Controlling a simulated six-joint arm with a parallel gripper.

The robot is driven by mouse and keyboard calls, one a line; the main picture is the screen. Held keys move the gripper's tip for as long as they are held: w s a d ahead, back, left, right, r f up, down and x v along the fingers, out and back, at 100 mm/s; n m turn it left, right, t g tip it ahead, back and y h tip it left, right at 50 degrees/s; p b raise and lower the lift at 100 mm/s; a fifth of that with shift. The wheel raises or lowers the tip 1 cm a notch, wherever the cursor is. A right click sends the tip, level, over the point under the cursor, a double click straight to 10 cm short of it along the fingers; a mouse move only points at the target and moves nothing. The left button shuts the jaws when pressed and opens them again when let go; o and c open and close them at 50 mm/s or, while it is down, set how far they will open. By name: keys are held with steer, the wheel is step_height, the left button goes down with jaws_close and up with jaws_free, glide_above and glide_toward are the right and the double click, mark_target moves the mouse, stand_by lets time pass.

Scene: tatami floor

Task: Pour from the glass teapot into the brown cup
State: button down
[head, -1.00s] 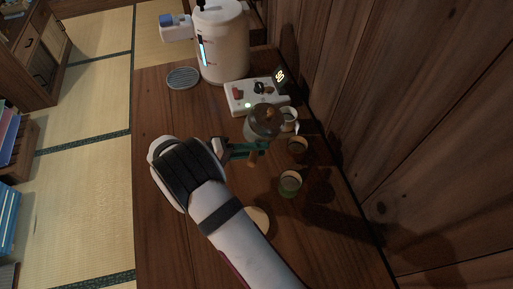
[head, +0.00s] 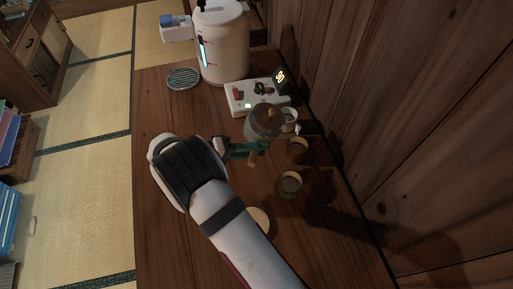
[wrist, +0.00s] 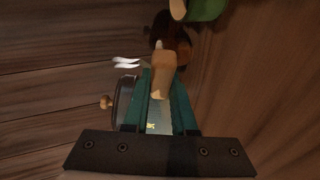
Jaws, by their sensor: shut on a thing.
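The glass teapot (head: 262,125), with a wooden lid knob, is in my gripper beyond the end of the arm in the head view. My gripper (head: 244,150) has green fingers, shut on its wooden handle (wrist: 163,74). In the wrist view the teapot's glass body (wrist: 124,98) shows in part at the left of the fingers (wrist: 162,95). The brown cup (head: 297,146) stands on the table just right of the teapot, apart from it in the head view. In the wrist view the brown cup (wrist: 174,36) is partly hidden behind the handle. I cannot see any liquid flowing.
A control box (head: 250,97) and a white water dispenser (head: 222,45) are at the back. A wooden wall (head: 400,130) bounds the right. A pale disc (head: 259,219) lies near my arm.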

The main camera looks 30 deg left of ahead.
steer(key=shift+d+r+m+g+y, duration=0.15)
steer(key=shift+r+m+g+y, duration=0.2)
steer(key=shift+r+y, duration=0.4)
stand_by(3.8)
steer(key=shift+f+n+t+h, duration=0.45)
steer(key=shift+f+h, duration=0.25)
steer(key=shift+h, duration=0.35)
steer(key=shift+f+n+t+h, duration=0.2)
steer(key=shift+n+t+h, duration=0.1)
steer(key=shift+h, duration=0.1)
steer(key=shift+r+n+t+h, duration=0.5)
steer(key=shift+r+t+h, duration=0.1)
steer(key=shift+h, duration=0.2)
